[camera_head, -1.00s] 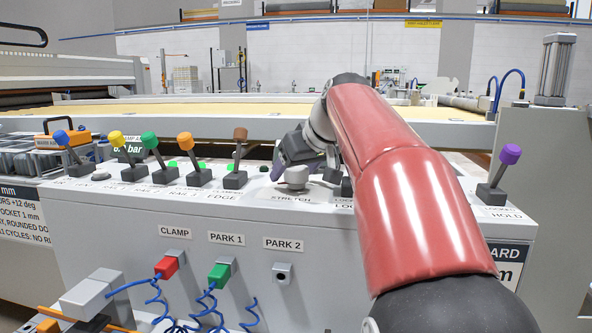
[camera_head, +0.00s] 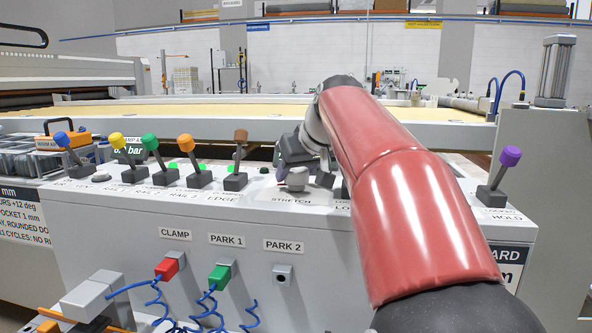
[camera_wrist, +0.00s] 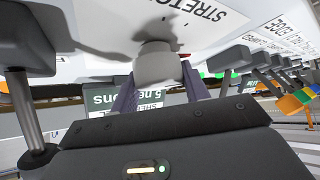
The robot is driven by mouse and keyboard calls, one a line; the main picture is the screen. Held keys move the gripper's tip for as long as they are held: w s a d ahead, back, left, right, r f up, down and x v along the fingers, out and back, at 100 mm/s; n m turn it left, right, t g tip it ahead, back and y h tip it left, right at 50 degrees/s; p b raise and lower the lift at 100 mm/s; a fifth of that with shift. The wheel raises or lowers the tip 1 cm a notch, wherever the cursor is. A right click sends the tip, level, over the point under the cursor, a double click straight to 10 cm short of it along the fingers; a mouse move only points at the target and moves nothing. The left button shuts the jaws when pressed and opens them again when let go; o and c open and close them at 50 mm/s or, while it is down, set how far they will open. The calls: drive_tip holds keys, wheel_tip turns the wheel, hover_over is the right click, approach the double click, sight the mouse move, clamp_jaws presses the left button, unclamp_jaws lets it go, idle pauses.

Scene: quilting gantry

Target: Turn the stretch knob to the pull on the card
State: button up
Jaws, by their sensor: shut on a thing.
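The stretch knob (camera_head: 297,181) is a short pale grey knob on the console top, above the STRETCH label (camera_head: 291,200). My gripper (camera_head: 292,169) reaches it from behind and above. In the wrist view the knob (camera_wrist: 156,67) sits between the two dark purple fingers of my gripper (camera_wrist: 158,78), which is shut on it. A dark green display (camera_wrist: 160,97) behind the fingers is partly hidden; "5 newtons" can be read on it. I cannot make out a card with the pull; a placard (camera_head: 509,268) ending in "ARD" is mostly hidden by my red arm.
Levers with coloured tops stand left of the knob, the brown one (camera_head: 237,166) closest. A purple-topped lever (camera_head: 500,172) stands at the right. Red (camera_head: 167,267) and green (camera_head: 219,276) plugs with blue coiled cables are on the console front. A dark lever (camera_wrist: 27,90) is close beside my gripper.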

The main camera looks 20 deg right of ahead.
drive_tip(key=m+h+p, duration=0.1)
drive_tip(key=m+h, duration=0.2)
drive_tip(key=m, duration=0.1)
drive_tip(key=shift+m+g+h+p, duration=0.45)
drive_tip(key=shift+m+g+h, duration=0.35)
drive_tip(key=shift+m+h, duration=0.75)
drive_tip(key=shift+m, duration=0.45)
drive_tip(key=o, duration=1)
drive_tip(key=v, duration=0.7)
drive_tip(key=shift+s+a+r, duration=0.1)
drive_tip(key=shift+s+r, duration=0.15)
drive_tip(key=shift+r, duration=0.05)
